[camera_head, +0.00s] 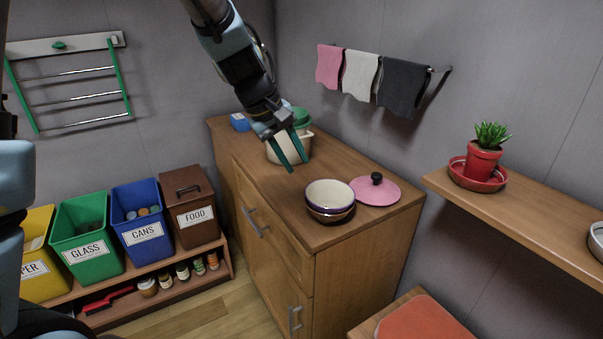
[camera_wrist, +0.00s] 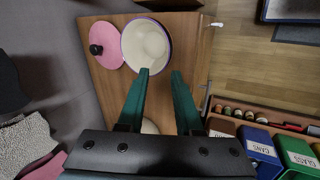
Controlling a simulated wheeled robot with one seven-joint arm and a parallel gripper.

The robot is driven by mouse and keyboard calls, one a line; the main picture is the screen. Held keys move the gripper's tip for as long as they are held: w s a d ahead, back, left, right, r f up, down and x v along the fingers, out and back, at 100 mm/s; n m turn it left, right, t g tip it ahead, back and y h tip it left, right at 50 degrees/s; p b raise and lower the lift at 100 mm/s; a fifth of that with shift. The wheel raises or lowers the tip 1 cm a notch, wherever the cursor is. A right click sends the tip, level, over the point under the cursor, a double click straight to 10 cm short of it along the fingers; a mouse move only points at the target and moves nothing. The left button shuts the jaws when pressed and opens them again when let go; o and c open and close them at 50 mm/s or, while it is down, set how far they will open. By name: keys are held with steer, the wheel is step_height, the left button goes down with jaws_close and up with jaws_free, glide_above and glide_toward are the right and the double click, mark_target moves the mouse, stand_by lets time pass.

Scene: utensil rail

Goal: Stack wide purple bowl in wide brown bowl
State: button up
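The wide purple bowl (camera_head: 329,192) has a cream inside and a purple rim. It sits upright in the wide brown bowl (camera_head: 331,216), whose dark glossy side shows just below it, on the wooden cabinet top. The wrist view shows the purple bowl (camera_wrist: 146,45) from above, beyond the fingertips; there it hides the brown bowl. My gripper (camera_head: 294,168) is open and empty, with its green fingers pointing down above the cabinet top. It is to the left of the bowls and apart from them in the head view. Its spread fingers (camera_wrist: 160,73) also show in the wrist view.
A pink lid (camera_head: 376,191) with a black knob lies right beside the bowls. A cream container (camera_head: 274,154) with a green item (camera_head: 301,116) stands behind my gripper, near a blue object (camera_head: 240,122). Towels (camera_head: 361,76) hang on the wall behind.

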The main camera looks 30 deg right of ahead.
steer(key=shift+a+r, duration=0.15)
steer(key=shift+r, duration=0.2)
steer(key=w+a+f+t+y, duration=0.1)
steer(key=w+a, duration=0.2)
steer(key=a, duration=0.7)
steer(key=w+a+f+t+y, duration=0.1)
steer(key=w+a, duration=0.3)
steer(key=a, duration=0.6)
steer(key=s+a+y, duration=0.1)
steer(key=s+a, duration=0.1)
steer(key=a, duration=0.7)
steer(key=s+a+f+y, duration=0.1)
steer(key=s+a, duration=0.1)
steer(key=a, duration=0.8)
steer(key=shift+s+f+n+y, duration=0.2)
steer(key=shift+f+n+y, duration=0.05)
steer(key=shift+n+y, duration=0.15)
